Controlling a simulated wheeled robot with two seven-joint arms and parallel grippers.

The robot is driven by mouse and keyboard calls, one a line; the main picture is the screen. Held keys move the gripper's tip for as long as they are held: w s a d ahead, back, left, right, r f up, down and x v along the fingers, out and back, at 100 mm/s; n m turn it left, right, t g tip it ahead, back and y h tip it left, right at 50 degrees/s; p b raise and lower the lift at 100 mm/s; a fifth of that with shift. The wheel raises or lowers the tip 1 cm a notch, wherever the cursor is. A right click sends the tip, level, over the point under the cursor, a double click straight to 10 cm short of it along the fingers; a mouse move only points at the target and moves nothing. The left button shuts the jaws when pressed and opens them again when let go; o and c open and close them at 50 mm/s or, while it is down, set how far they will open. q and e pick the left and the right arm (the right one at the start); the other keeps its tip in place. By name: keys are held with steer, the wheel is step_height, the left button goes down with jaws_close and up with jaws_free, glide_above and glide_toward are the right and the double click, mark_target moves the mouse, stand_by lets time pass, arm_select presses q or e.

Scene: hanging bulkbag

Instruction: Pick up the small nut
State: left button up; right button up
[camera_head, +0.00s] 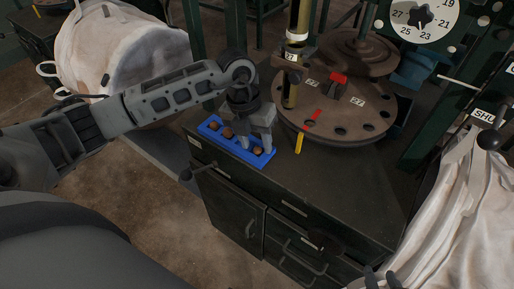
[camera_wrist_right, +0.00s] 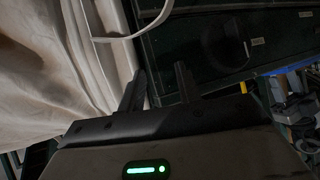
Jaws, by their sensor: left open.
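A blue tray (camera_head: 205,128) on the cabinet top holds a row of several brown nuts. One nut (camera_head: 213,126) is at the far left end, another nut (camera_head: 228,134) is beside it, and a further nut (camera_head: 258,150) is near the right end. Which one is the small nut I cannot tell. My left gripper (camera_head: 256,147) points down over the right half of the tray, open, its fingers on either side of the right-end nut. Contact is unclear, and its fingers partly hide the tray. My right gripper (camera_wrist_right: 160,85) is open and empty beside pale cloth.
A round rotary plate (camera_head: 345,125) with holes and a vertical brass-coloured tube (camera_head: 298,30) stands right behind the tray. White bulk bags hang at left (camera_head: 120,50) and right (camera_head: 460,220). The cabinet top (camera_head: 330,180) is clear at the front right.

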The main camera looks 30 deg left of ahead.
arm_select(q)
steer(key=shift+s+d+f, duration=0.2)
steer(key=shift+s+f, duration=0.05)
steer(key=shift+f, duration=0.35)
jaws_close()
steer(key=shift+r, duration=0.15)
